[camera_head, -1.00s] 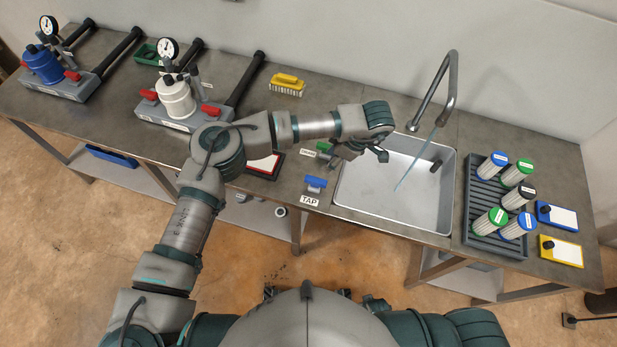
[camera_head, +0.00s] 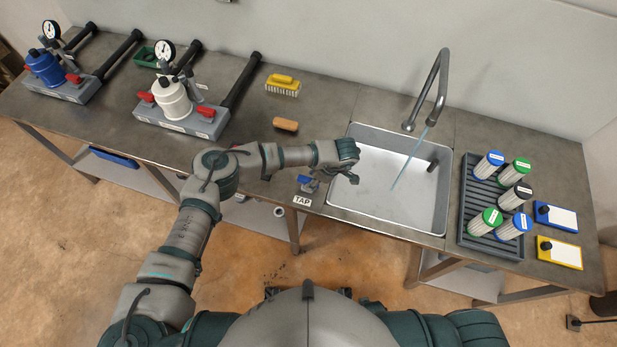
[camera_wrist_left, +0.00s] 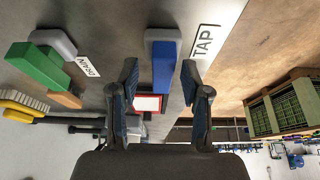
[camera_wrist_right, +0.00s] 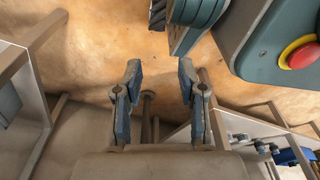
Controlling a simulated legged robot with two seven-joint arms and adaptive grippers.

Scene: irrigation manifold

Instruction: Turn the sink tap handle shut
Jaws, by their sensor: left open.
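The blue tap handle (camera_head: 306,180) sits on the counter left of the sink (camera_head: 437,217), behind the TAP label (camera_head: 302,201); my left gripper partly covers it. A thin stream of water (camera_head: 408,160) falls from the bent spout (camera_head: 441,85) into the sink. My left gripper (camera_head: 333,180) is open above the handle. In the left wrist view, the blue handle (camera_wrist_left: 163,65) lies between the spread fingertips (camera_wrist_left: 160,80); I see no clear contact. The TAP label (camera_wrist_left: 205,41) is beside it. My right gripper (camera_wrist_right: 158,80) is open and empty over the floor.
A green handle (camera_wrist_left: 38,66) with a DRAIN label (camera_wrist_left: 88,65) stands near the tap handle; my arm hides it in the head view. A wooden-backed brush (camera_head: 286,125) and yellow brush (camera_head: 283,85) lie behind. A rack (camera_head: 468,200) of filters stands right of the sink.

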